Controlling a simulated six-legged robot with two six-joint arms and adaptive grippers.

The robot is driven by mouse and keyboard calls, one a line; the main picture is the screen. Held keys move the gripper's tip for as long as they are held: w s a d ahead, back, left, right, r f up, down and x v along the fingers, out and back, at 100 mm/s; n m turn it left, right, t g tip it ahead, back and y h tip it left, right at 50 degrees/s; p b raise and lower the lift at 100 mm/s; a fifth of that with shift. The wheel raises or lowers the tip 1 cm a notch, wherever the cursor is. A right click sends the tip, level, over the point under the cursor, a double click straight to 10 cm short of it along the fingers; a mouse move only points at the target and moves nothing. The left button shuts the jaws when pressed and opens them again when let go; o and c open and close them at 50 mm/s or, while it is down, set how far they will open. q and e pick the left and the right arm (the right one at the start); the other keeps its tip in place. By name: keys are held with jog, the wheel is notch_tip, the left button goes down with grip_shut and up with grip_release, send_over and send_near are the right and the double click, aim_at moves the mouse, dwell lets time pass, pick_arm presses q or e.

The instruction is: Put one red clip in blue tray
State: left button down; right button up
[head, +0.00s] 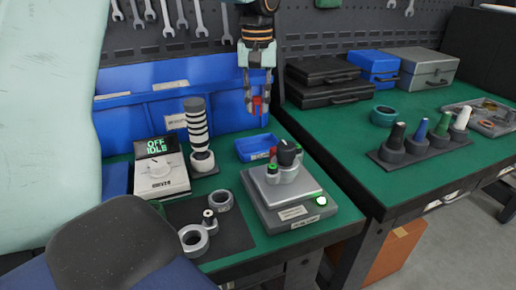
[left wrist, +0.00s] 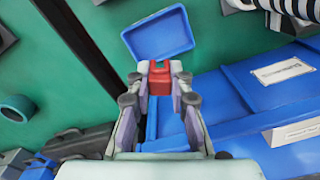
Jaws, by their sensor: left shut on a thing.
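My left gripper (head: 257,98) hangs fingers-down near the middle top of the head view, shut on a red clip (head: 257,106). In the left wrist view the red clip (left wrist: 160,78) sits between the two fingertips (left wrist: 160,72). The small blue tray (head: 258,155) stands on the green bench below the gripper and clip, with a gap between in the head view. In the left wrist view the blue tray (left wrist: 160,51) shows just beyond the fingertips, and its visible inside looks empty. My right gripper is not in view.
A scale-like device (head: 300,208) with knobs stands right in front of the tray. A striped cylinder (head: 196,125) and a display unit (head: 160,178) are to its left. Large blue bins (head: 150,78) stand behind.

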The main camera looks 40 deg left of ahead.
aim_at(257, 149)
pick_arm(q)
notch_tip(257, 149, down, 10)
jog(key=b, duration=0.4)
jog(key=shift+r, duration=0.1)
jog(key=shift+s, duration=0.1)
jog(key=c, duration=1.3)
grip_release()
jog(key=shift+o, duration=0.4)
jog(key=shift+r, duration=0.3)
notch_tip(257, 149, up, 12)
jog(key=p, duration=0.4)
jog(key=shift+f+p, duration=0.15)
jog(key=shift+p, duration=0.15)
